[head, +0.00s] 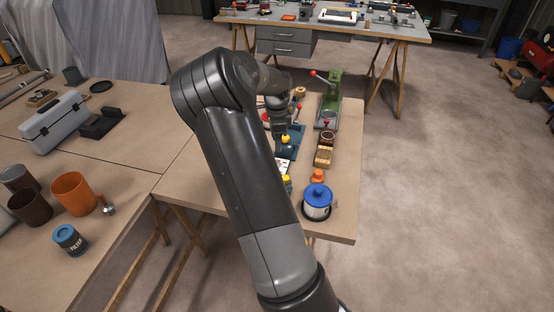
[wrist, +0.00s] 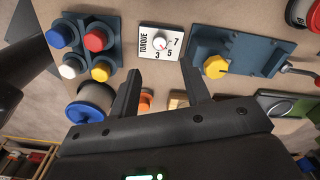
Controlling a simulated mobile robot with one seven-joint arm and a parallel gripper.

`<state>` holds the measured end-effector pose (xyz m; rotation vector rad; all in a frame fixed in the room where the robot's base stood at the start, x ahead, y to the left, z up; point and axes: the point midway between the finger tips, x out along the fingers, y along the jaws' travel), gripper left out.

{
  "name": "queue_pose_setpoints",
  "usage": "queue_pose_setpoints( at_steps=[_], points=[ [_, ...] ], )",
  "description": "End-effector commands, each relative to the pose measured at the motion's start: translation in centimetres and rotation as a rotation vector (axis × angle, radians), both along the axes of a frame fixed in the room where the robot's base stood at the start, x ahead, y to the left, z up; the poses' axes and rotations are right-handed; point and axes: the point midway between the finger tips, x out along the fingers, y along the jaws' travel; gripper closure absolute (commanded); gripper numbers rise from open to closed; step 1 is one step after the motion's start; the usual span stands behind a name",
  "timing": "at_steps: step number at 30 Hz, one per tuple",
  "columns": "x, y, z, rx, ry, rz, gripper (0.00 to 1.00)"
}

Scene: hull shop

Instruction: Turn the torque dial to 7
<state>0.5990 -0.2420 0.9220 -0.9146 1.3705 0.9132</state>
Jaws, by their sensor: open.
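The torque dial (wrist: 161,42) is a small white plate marked TORQUE with 3, 5 and 7, in the upper middle of the wrist view. Its pale round knob has a small red mark, seemingly on the lower right side; the exact setting is too small to tell. In the head view a part of the white plate (head: 283,166) shows beside my arm. My gripper (wrist: 160,66) is open and empty. Its two fingers point toward the dial, one on either side of the plate's lower part in the picture, and do not appear to touch the knob.
A button box (wrist: 84,46) with blue, red, white and yellow caps is left of the dial. A blue-grey fixture (wrist: 240,48) with a yellow knob is right. A blue-lidded pot (head: 317,202), orange piece (head: 317,176) and green press (head: 329,104) share the table.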

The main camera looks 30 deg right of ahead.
Motion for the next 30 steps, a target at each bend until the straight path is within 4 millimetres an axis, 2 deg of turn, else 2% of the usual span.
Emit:
queue_pose_setpoints(
  at_steps=[9,15,26,30],
  points=[
    [-0.1,0.0,-6.1,0.002,0.004,0.000,0.57],
    [-0.1,0.0,-8.5,0.001,0.002,0.001,0.57],
    [-0.1,0.0,-9.2,0.001,0.000,0.002,0.57],
    [-0.1,0.0,-9.1,0.001,0.000,0.002,0.66]
  ],
)
